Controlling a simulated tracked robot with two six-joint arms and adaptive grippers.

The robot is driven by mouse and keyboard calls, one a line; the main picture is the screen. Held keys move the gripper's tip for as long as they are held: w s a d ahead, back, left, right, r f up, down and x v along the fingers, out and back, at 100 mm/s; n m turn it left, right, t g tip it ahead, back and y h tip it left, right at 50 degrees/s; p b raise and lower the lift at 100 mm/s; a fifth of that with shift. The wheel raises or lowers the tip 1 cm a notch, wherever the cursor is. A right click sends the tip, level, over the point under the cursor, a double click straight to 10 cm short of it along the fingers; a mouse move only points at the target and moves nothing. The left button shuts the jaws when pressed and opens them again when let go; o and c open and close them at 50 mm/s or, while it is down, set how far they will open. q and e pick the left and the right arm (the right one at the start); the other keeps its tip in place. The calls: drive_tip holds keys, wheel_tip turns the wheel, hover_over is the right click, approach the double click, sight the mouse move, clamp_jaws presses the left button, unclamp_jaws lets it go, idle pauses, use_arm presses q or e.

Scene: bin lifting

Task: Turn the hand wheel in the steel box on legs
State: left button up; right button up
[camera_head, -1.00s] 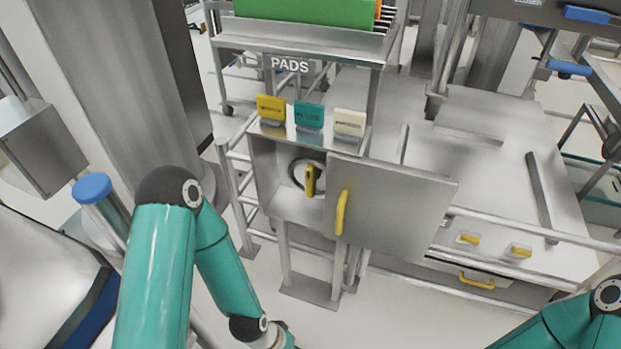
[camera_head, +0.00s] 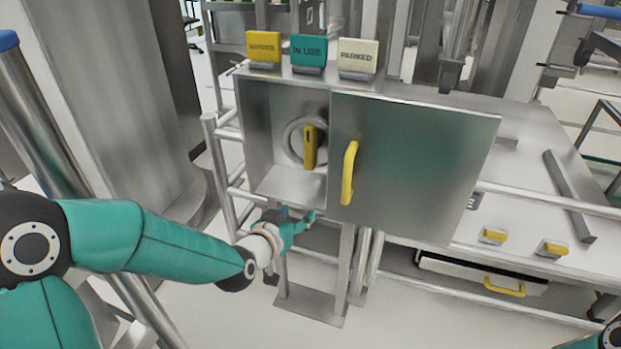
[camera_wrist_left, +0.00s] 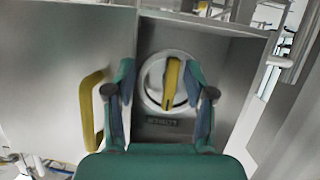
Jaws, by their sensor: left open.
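The steel box (camera_head: 284,185) stands on legs with its door (camera_head: 420,165) swung open to the right. The door has a yellow handle (camera_head: 349,172). Inside is the hand wheel (camera_head: 292,138), a pale ring with a yellow bar (camera_head: 309,147) standing nearly upright across it. My left gripper (camera_head: 300,225) is below and in front of the box opening, apart from the wheel. In the left wrist view the open left gripper (camera_wrist_left: 165,85) faces the box, with the wheel (camera_wrist_left: 150,95) and its yellow bar (camera_wrist_left: 172,82) between the fingers. My right gripper is out of view.
Yellow, teal and cream tags (camera_head: 308,52) stand on top of the box. A rail post (camera_head: 218,170) stands left of the box. A steel bench (camera_head: 535,215) with yellow-handled parts lies to the right. The floor (camera_head: 410,325) in front is clear.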

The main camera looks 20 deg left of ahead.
sight(308, 148)
use_arm(q)
wheel_tip(308, 148, up, 7)
drive_tip(key=w+a+t+y+b, duration=0.1)
drive_tip(key=a+t+b, duration=0.2)
drive_tip(key=t+b, duration=0.15)
drive_tip(key=w, duration=0.5)
drive_tip(key=w+b, duration=0.1)
drive_tip(key=w, duration=0.5)
drive_tip(key=w+d, duration=0.1)
drive_tip(key=w, duration=0.4)
drive_tip(key=shift+w+r+b, duration=0.15)
drive_tip(key=shift+w+b, duration=0.1)
drive_tip(key=shift+b, duration=0.05)
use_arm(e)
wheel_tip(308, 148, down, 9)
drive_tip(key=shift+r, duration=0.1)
use_arm(q)
clamp_jaws()
